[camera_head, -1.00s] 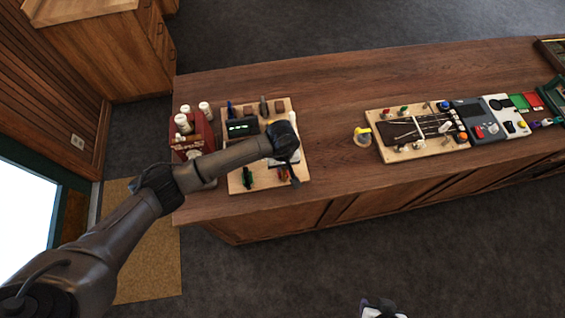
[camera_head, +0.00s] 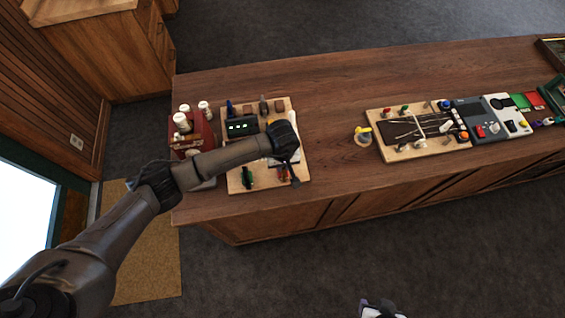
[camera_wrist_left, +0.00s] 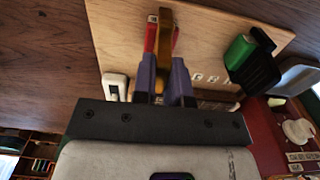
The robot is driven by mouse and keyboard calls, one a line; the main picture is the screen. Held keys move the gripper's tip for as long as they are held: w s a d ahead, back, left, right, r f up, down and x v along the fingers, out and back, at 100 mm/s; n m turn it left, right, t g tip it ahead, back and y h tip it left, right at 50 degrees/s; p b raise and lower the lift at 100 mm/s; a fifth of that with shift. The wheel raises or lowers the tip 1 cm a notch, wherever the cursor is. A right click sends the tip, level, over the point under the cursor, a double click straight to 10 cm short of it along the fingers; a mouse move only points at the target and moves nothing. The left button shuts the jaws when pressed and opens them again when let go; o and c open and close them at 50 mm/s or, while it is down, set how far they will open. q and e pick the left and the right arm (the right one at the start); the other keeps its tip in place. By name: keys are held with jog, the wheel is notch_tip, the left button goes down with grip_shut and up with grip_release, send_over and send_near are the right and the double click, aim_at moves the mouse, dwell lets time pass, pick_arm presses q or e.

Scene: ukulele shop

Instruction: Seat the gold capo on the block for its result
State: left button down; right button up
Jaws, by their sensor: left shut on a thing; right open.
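My left gripper (camera_head: 290,172) is over the front right of a light wooden board (camera_head: 236,186) on the counter. In the left wrist view its purple fingers (camera_wrist_left: 166,80) are shut on the gold capo (camera_wrist_left: 165,45), which points away from the wrist. A red capo (camera_wrist_left: 151,34) shows right beside the gold one. The block is largely hidden by the gripper; I cannot tell whether the gold capo touches it. A green capo (camera_head: 248,178) stands at the board's front left, also seen in the wrist view (camera_wrist_left: 240,52). My right gripper (camera_head: 380,309) is at the bottom edge, empty, away from the counter.
A dark box with green lights (camera_head: 241,127) sits on the board, with blue (camera_head: 230,108) and grey (camera_head: 264,106) clips behind it. A red rack with white bottles (camera_head: 181,122) stands left.

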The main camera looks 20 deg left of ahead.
pick_arm(q)
jog(key=shift+f+b, duration=0.4)
jog(key=shift+f, duration=0.05)
jog(key=c, duration=1.4)
grip_release()
jog(key=shift+r, duration=0.15)
jog(key=shift+r+p, duration=0.85)
jog(key=shift+r, duration=0.4)
jog(key=shift+r+p, duration=1.35)
jog(key=shift+r, duration=1.2)
jog(key=shift+r+p, duration=0.75)
jog(key=shift+r, duration=0.85)
